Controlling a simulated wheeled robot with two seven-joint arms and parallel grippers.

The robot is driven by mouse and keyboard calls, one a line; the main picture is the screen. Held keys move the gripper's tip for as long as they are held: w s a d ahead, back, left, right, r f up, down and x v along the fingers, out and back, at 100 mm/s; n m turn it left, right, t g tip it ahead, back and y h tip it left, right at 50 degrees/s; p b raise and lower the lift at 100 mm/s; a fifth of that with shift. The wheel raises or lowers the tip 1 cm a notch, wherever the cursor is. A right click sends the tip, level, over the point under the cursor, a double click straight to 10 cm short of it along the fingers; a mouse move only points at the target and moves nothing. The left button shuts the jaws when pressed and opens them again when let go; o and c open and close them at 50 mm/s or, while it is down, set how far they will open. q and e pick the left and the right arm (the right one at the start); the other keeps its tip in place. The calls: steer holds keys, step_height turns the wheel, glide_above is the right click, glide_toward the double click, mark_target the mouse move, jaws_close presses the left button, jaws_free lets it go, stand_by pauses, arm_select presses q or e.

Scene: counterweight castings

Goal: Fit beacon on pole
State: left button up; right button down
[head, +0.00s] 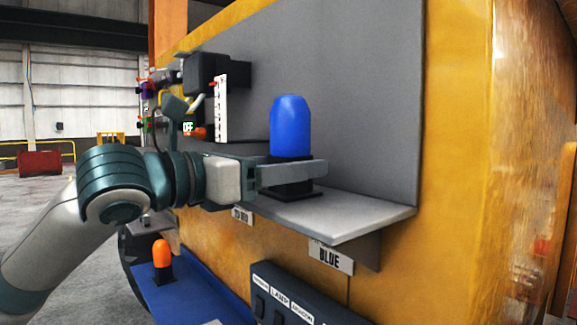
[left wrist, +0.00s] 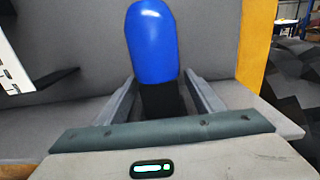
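A blue beacon (head: 291,127) with a dark base (head: 291,170) stands upright on the grey shelf (head: 345,214), whose label (head: 330,257) reads BLUE. My left gripper (head: 292,174) is level with the dark base, one finger passing in front of it. In the left wrist view, the blue beacon (left wrist: 152,42) stands between the spread fingers of my left gripper (left wrist: 160,85). A narrow gap seems to show beside the base. My right gripper is not in view. I cannot make out the pole with certainty.
An orange-topped beacon (head: 162,254) stands on a blue tray (head: 195,297) below. A dark panel with labels (head: 290,303) is to its right. A black box (head: 203,73), a white slotted strip (head: 221,109) and an OFF sign (head: 188,127) are beyond my arm. A grey backplate (head: 370,110) rises behind the shelf.

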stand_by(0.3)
arm_select(q)
steer(key=shift+s+a+f+b, duration=0.1)
steer(key=shift+s+a+b, duration=0.2)
steer(key=shift+a, duration=0.1)
steer(key=b+v, duration=0.5)
steer(key=v, duration=1.1)
steer(key=shift+s+a, duration=0.15)
